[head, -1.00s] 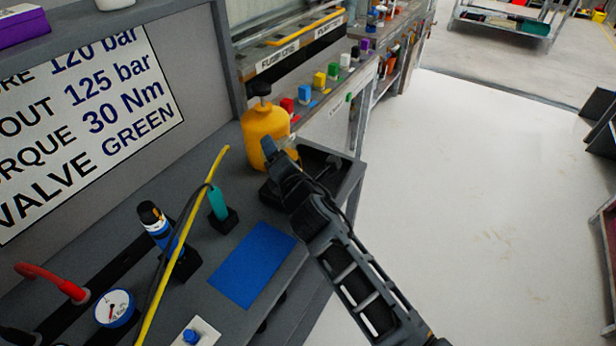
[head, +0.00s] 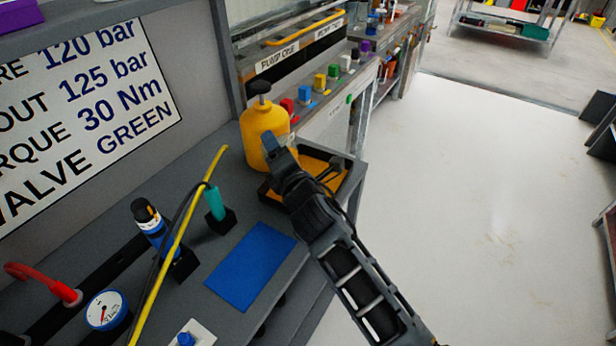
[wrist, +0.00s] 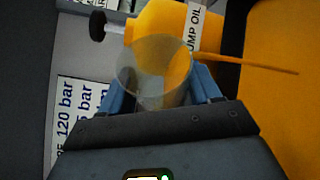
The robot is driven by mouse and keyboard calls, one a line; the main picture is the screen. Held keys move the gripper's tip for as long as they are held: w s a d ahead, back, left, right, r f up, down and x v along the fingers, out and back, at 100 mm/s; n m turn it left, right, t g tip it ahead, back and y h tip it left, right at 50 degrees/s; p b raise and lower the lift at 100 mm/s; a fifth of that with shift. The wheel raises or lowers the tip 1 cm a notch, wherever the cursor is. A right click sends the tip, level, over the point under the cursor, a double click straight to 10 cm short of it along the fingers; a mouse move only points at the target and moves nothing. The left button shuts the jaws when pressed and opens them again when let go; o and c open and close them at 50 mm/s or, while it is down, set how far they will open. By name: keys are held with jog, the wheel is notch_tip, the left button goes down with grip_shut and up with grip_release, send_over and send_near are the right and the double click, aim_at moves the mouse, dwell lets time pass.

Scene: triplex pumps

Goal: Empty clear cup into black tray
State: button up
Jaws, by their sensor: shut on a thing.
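My gripper (head: 276,150) is shut on a clear cup (wrist: 152,70), which shows between the blue fingers in the wrist view. The cup is tipped, and some orange liquid still shows inside it. A thin orange stream (wrist: 255,64) runs from near the cup's side to the right. The black tray (head: 348,176) stands at the bench's far corner, behind and right of my gripper, and its floor is covered in orange liquid (head: 312,163). The liquid also fills the right of the wrist view (wrist: 285,100). In the head view the cup cannot be made out.
A yellow pump oil bottle (head: 262,135) stands close behind my gripper. On the bench are a blue mat (head: 252,265), a teal-handled tool (head: 215,203), a blue-and-black tool (head: 150,225), a yellow hose (head: 180,245) and a gauge (head: 105,310). Open floor lies right.

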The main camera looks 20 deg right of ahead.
jog(key=shift+r+m+b, duration=0.15)
jog(key=shift+m+b, duration=0.35)
jog(key=shift+b, duration=0.5)
jog(key=shift+s+d+r+m+t+b, duration=0.15)
jog(key=shift+s+d+m+t+b, duration=0.1)
jog(key=shift+d+m+b, duration=0.15)
jog(key=shift+s+d+r+m+t+b, duration=0.1)
jog(key=shift+d+r+m+t+b, duration=0.05)
jog(key=shift+d+m+t+b, duration=0.2)
dwell(0.4)
jog(key=shift+d+f+m+b, duration=0.15)
jog(key=shift+f+m+b, duration=0.55)
jog(key=shift+b, duration=1.8)
jog(key=shift+r+m+t+b, duration=0.25)
jog(key=shift+m+t+b, duration=0.05)
jog(key=shift+m+b, duration=0.1)
jog(key=r+n+p, duration=0.1)
jog(key=p, duration=0.2)
jog(key=shift+r, duration=0.15)
jog(key=n+p, duration=0.1)
jog(key=p, duration=0.2)
jog(key=shift+r+g, duration=0.3)
jog(key=shift+g, duration=0.1)
jog(key=shift+w+a+f+n+g+p, duration=0.15)
jog(key=shift+a+f+n+p, duration=0.15)
jog(key=shift+a+n+p, duration=0.2)
jog(key=shift+w+a+f+n+g+p, duration=0.15)
jog(key=shift+a+f+n+p, duration=0.15)
jog(key=shift+n+p, duration=0.2)
jog(key=shift+f, duration=0.15)
